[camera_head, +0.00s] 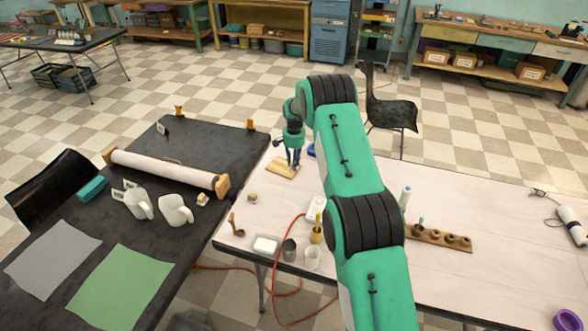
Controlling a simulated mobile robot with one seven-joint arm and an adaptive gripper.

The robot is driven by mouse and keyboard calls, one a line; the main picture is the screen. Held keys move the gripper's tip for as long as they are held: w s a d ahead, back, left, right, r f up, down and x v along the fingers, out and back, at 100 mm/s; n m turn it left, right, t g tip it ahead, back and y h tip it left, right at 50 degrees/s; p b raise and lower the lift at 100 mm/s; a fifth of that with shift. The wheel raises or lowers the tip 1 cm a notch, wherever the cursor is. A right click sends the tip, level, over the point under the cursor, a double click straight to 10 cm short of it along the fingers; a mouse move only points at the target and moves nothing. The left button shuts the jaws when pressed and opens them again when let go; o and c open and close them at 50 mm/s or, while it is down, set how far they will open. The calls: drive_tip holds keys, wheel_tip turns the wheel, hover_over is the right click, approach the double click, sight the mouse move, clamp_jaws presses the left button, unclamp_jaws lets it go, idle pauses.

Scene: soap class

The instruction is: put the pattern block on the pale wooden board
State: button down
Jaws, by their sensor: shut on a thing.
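The pale wooden board (279,172) lies flat near the far left corner of the white table. My gripper (294,163) points down over the right part of the board, low and close to its surface. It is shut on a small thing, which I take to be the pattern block. The dark fingers mostly hide the block, and it is too small to make out clearly. I cannot tell whether it touches the board.
My arm covers the middle. A black table (215,155) with a paper roll (165,168) adjoins at left.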

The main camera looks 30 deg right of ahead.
drive_tip(key=shift+f+b, duration=0.35)
drive_tip(key=shift+f, duration=1.25)
drive_tip(key=shift+f, duration=0.15)
drive_tip(key=c, duration=1.5)
unclamp_jaws()
wheel_tip(320, 180, up, 12)
drive_tip(key=shift+r+p, duration=0.15)
drive_tip(key=shift+p, duration=0.95)
drive_tip(key=shift+r, duration=0.15)
